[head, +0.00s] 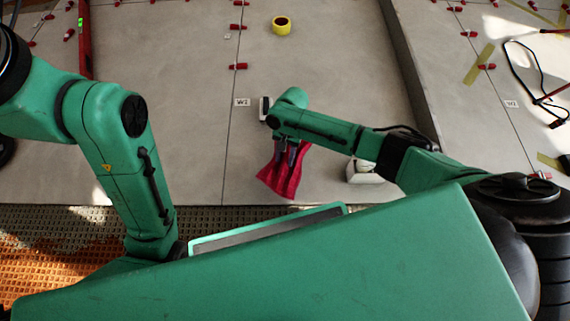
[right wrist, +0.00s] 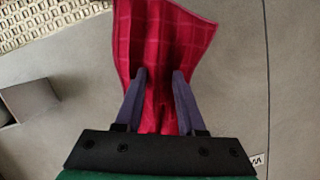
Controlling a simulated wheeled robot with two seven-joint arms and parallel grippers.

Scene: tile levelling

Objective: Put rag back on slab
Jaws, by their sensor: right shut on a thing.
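The red rag (head: 284,178) hangs from my right gripper (head: 288,150) in the head view, over the grey tiled slab (head: 330,70) near its front edge. In the right wrist view the rag (right wrist: 165,45) shows a checked weave and is bunched between the two fingers of the right gripper (right wrist: 160,78), which is shut on it. I cannot tell whether the rag's lower edge touches the slab (right wrist: 240,90). My left arm comes in at the left of the head view; its gripper is not in sight.
A yellow tape roll (head: 282,25) lies on the slab at the back. Several red clips (head: 238,67) sit along the tile joints. A white object (head: 364,172) is partly hidden by my right arm. A black cable (head: 530,70) lies at right. A brown grid mat (head: 60,240) borders the slab in front.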

